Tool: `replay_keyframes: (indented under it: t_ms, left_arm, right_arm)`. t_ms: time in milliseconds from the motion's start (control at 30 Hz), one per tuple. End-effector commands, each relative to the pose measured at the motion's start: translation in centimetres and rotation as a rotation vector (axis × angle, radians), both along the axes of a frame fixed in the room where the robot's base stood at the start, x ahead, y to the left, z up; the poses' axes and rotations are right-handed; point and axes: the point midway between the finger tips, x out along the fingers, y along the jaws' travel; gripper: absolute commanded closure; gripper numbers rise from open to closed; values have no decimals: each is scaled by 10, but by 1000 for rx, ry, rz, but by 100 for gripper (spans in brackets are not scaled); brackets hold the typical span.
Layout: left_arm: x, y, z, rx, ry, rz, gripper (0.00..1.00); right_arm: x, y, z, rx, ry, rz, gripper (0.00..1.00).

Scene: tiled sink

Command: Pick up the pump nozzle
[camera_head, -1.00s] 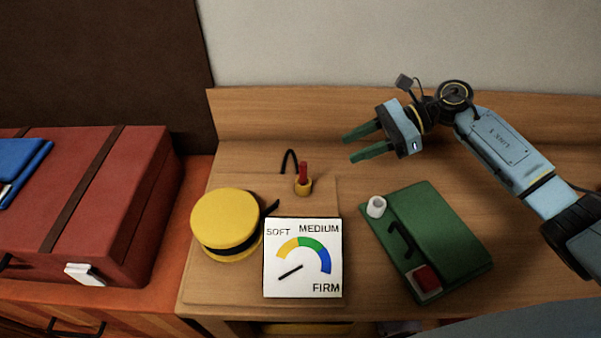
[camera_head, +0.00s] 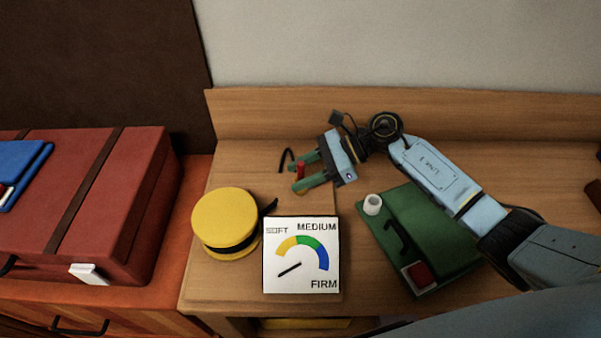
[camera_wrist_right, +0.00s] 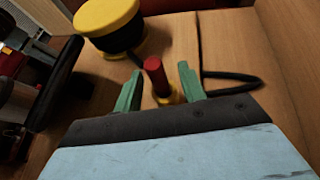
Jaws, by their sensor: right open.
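The pump nozzle, which I take to be the small red upright piece (camera_head: 301,170) on a yellow base, stands on the wooden board behind the gauge. In the right wrist view the red piece (camera_wrist_right: 156,76) rises between the green fingers, with its yellow base partly hidden behind the gripper. My right gripper (camera_head: 306,173) is open, with one finger on each side of the red piece. I see a gap on both sides in the wrist view (camera_wrist_right: 159,88). My left gripper is not in view.
A yellow round pump (camera_head: 223,218) with a black band and a SOFT-MEDIUM-FIRM gauge (camera_head: 301,262) stand in front. A green box (camera_head: 425,235) with a white knob is at right, under my arm. A red case (camera_head: 90,200) is at left. A black hose (camera_wrist_right: 235,82) curves beside the nozzle.

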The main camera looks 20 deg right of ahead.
Motion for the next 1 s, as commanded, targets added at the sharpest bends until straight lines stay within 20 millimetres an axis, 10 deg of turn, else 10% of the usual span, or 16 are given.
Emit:
replay_keyframes:
  t_ms: [267, 600, 1000]
  left_arm:
    - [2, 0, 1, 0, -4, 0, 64]
    - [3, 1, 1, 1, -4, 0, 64]
    - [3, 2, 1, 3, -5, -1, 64]
  right_arm:
    - [1, 4, -2, -1, 0, -1, 59]
    - [1, 4, -2, -1, 0, -1, 100]
    - [1, 4, 3, 0, -4, 0, 100]
